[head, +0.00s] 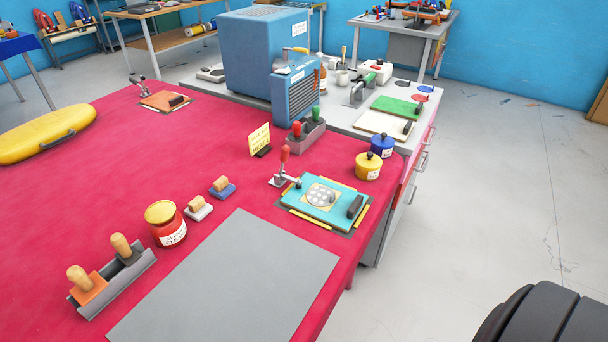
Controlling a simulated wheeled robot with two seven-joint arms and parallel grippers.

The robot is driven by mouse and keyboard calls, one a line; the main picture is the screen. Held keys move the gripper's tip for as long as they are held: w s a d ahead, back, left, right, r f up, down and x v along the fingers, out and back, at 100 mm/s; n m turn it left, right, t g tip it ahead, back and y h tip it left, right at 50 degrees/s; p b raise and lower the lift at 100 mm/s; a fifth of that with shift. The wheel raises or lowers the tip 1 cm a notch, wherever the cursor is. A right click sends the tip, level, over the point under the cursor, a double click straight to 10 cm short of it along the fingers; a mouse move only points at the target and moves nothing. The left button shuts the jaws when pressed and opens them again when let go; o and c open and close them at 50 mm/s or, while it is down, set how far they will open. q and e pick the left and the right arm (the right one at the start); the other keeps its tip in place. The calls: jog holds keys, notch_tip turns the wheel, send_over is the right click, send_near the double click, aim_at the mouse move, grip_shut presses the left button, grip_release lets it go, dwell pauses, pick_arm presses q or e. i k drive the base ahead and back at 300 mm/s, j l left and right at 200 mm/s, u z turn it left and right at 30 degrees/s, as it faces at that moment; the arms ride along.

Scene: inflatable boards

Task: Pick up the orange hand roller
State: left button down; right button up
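The thing that best matches the orange hand roller (91,293) is an orange piece with a rounded wooden handle. It sits in the near left end of a grey tray (133,279) at the lower left of the pink-red table, handle upward. Whether it has a roller underneath cannot be seen. A second wooden-handled tool (122,247) with a dark body stands beside it in the same tray. Neither of my grippers is in the head view.
A red jar with a yellow lid (164,226) stands just right of the tray. Two small wooden-handled blocks (198,207) lie beyond it. A bare grey mat (232,285) covers the table's near right. A yellow inflatable board (45,133) lies at the left.

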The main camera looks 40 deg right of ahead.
aim_at(86, 288)
jog(key=l+z, duration=0.35)
jog(key=l, duration=0.15)
jog(key=l+z, duration=0.4)
jog(key=l+u, duration=0.1)
jog(key=u, duration=1.6)
jog(key=j+u, duration=0.15)
jog(key=j, duration=0.35)
jog(key=i+j+u, duration=0.1)
jog(key=j, duration=0.35)
jog(key=i+j+u, duration=0.15)
jog(key=j, duration=0.3)
